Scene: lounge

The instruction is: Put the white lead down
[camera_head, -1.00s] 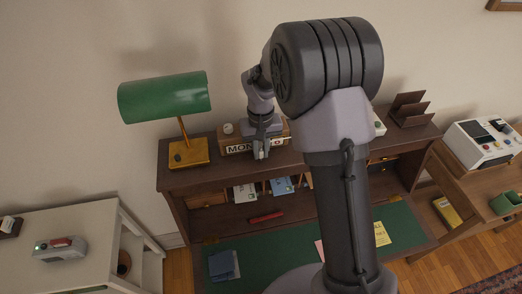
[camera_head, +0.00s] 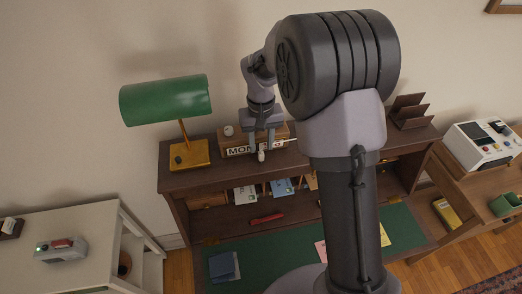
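The white lead shows as a small pale end (camera_head: 261,156) at the front edge of the desk's top shelf, below my gripper. A thin white line to the right, by the wooden box, may be part of it. My gripper (camera_head: 262,147) is over the top shelf, in front of the box. Its two fingers stand apart, with a gap between them, and the pale end seems to be below the fingertips. Whether it touches the shelf is too small to tell.
The wooden box with letters (camera_head: 238,151) stands close behind my gripper. A green lamp (camera_head: 166,100) is to the left, a brown letter rack (camera_head: 409,112) to the right. The desk's top shelf (camera_head: 222,176) is bare near the lamp. My arm hides its middle right.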

